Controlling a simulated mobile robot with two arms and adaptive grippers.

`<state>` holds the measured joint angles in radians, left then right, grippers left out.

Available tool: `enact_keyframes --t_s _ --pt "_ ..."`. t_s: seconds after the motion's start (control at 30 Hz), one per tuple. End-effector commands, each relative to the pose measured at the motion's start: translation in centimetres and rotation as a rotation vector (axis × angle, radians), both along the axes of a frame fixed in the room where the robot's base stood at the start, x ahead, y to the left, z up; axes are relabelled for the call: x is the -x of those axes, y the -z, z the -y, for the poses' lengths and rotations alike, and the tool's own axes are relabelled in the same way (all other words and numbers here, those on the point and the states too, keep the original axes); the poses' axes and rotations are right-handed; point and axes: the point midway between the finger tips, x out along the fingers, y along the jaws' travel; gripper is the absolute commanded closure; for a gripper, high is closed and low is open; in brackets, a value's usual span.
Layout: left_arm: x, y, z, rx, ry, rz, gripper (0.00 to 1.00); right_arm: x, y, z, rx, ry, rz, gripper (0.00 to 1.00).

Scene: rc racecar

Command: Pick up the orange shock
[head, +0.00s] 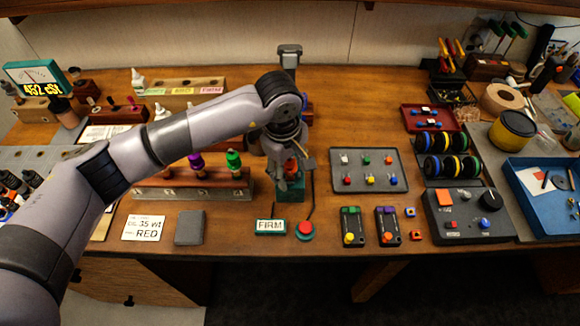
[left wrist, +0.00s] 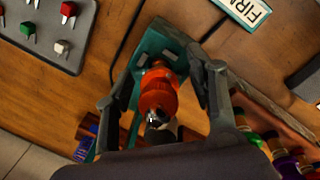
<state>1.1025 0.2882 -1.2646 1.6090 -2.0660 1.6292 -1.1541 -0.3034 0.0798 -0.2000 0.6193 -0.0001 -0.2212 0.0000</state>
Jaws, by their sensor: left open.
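The orange shock (left wrist: 157,95) shows in the left wrist view on a teal stand (left wrist: 152,42), between the fingers of my left gripper (left wrist: 162,92). The gripper is open, with a finger on either side of the shock; I see a gap on both sides. In the head view my left arm reaches in over the bench and my left gripper (head: 291,160) points down over the teal stand (head: 291,192). Only a bit of the orange shock (head: 291,166) shows there, the rest hidden by the gripper. My right gripper is not in view.
A wooden rack (head: 190,188) with purple and green shocks stands left of the stand. A FIRM sign (head: 271,226) and a red button (head: 305,230) lie in front. A grey tray (head: 369,170) of small coloured parts is to the right.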

Motion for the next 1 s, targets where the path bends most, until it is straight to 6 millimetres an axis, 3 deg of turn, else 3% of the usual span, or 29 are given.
enact_keyframes --t_s 0.07,0.8,1.0 --pt "0.01 0.00 0.01 0.000 0.000 0.000 0.49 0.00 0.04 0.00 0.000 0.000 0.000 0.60" --pt "0.02 -0.06 0.02 0.001 0.001 -0.001 0.99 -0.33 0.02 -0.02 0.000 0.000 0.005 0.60" --pt "0.01 -0.07 0.03 0.000 0.001 0.000 1.00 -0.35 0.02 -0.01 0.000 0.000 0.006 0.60"
